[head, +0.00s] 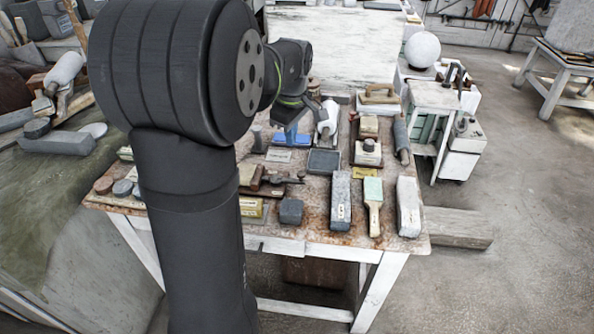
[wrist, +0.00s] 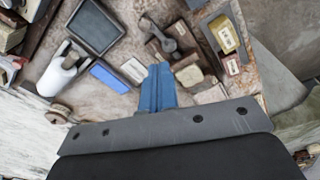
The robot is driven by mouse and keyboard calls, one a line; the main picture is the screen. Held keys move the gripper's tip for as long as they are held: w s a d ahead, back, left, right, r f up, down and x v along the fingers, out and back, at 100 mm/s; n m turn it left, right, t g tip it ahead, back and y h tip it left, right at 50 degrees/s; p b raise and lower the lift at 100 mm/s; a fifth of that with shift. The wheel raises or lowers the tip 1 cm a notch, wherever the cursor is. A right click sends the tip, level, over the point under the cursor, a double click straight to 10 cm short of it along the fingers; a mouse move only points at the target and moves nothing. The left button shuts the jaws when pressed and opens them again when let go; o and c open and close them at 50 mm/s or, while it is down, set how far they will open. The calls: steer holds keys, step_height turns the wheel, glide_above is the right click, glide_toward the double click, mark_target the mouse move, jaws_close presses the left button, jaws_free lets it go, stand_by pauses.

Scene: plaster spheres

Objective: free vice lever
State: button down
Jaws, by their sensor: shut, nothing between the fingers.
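The same dark piece shows in the head view (head: 284,178), near the table's middle. I cannot tell what touches or blocks it.
A dark-framed tray (wrist: 96,27), a blue block (wrist: 109,76), a pale plate (wrist: 133,71) and a white roller (wrist: 58,76) lie close by. A plaster sphere (head: 422,49) stands behind.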

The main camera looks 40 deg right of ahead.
steer(key=s+a+f+m+t+h, duration=0.1)
steer(key=s+a+f+m, duration=0.1)
steer(key=s+m, duration=0.6)
steer(key=f+m, duration=0.1)
steer(key=m, duration=0.2)
steer(key=shift+s+f+t+h, duration=0.15)
steer(key=shift+f+t+h, duration=0.15)
steer(key=shift+t, duration=0.1)
glide_toward(303, 180)
steer(key=s+a+f, duration=0.2)
steer(key=s+f, duration=0.1)
steer(key=shift+s+a+f, duration=0.1)
steer(key=shift+a+f, duration=0.2)
steer(key=shift+a, duration=0.05)
steer(key=shift+w+d+f, duration=0.2)
steer(key=shift+w+d, duration=0.15)
steer(key=shift+w, duration=0.15)
steer(key=shift+w+d+f, duration=0.15)
steer(key=shift+w+d, duration=0.15)
steer(key=shift+w, duration=0.2)
steer(key=shift+w+d+f, duration=0.1)
steer(key=shift+w+d, duration=0.4)
steer(key=shift+w, duration=0.25)
